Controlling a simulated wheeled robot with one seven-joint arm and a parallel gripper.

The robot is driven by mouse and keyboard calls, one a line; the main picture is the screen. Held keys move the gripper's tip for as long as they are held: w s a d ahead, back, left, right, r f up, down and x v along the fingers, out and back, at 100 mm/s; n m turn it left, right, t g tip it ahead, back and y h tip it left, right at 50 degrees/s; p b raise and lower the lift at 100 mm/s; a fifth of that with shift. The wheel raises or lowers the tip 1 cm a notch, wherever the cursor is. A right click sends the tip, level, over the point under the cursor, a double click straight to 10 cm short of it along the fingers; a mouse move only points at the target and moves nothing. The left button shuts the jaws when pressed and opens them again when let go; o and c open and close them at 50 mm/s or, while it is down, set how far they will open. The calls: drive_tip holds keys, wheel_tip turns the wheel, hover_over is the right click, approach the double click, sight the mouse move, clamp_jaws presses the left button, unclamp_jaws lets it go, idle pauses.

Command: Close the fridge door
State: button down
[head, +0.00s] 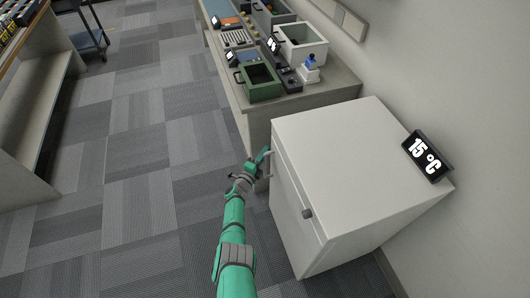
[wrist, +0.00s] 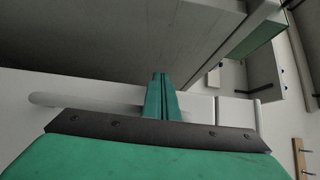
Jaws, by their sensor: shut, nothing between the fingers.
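The white fridge (head: 345,170) stands against the wall at the right in the head view. Its door (head: 292,205) is on the left face and lies close along the body; I cannot tell whether a narrow gap remains. A small grey knob (head: 307,213) sits at the door's upper edge. My gripper (head: 264,156) is beside the door's far end, low by the counter. In the wrist view my gripper (wrist: 161,82) shows green fingers shut together and empty. A pale bar (wrist: 85,102) runs behind them; whether they touch it is unclear.
A counter (head: 335,92) with a green bin (head: 259,82), a white bin (head: 301,46) and devices stands just beyond the fridge. A temperature display (head: 427,156) sits on the fridge top. The carpet (head: 140,180) to the left is clear. Shelving (head: 38,110) stands far left.

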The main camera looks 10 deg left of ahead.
drive_tip(key=s+a, duration=0.6)
drive_tip(key=a, duration=0.6)
drive_tip(key=shift+a, duration=0.35)
